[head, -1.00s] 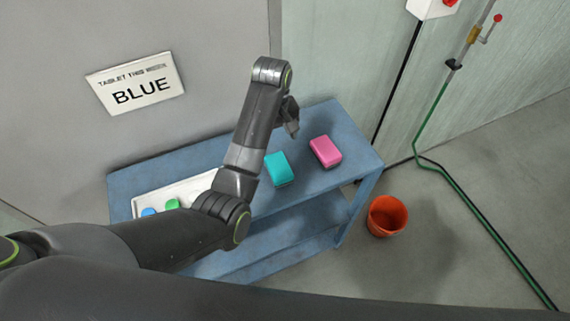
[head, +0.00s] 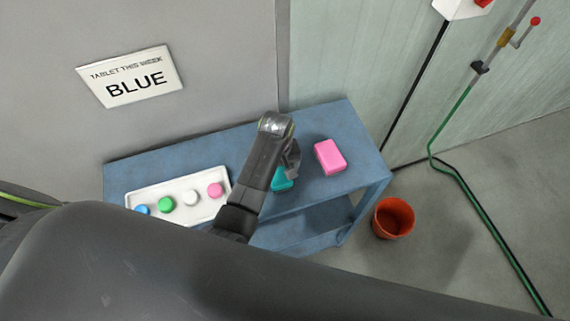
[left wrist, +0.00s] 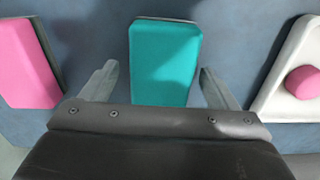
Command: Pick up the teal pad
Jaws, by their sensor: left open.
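The teal pad (head: 281,183) lies on the blue table and is partly hidden behind my left arm in the head view. In the left wrist view the teal pad (left wrist: 165,62) shows as a rectangular block lying flat, between and ahead of the two fingers. My left gripper (left wrist: 157,82) is open, one finger on each side of the pad's near part, with a visible gap on both sides. In the head view my left gripper (head: 290,165) is over the pad, its fingers mostly hidden. I do not see my right gripper.
A pink pad (head: 330,157) lies to the right of the teal pad. A white tray (head: 180,216) with several coloured tablets is on the left. The blue table (head: 350,125) is clear at the back right. An orange bucket (head: 393,218) stands on the floor.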

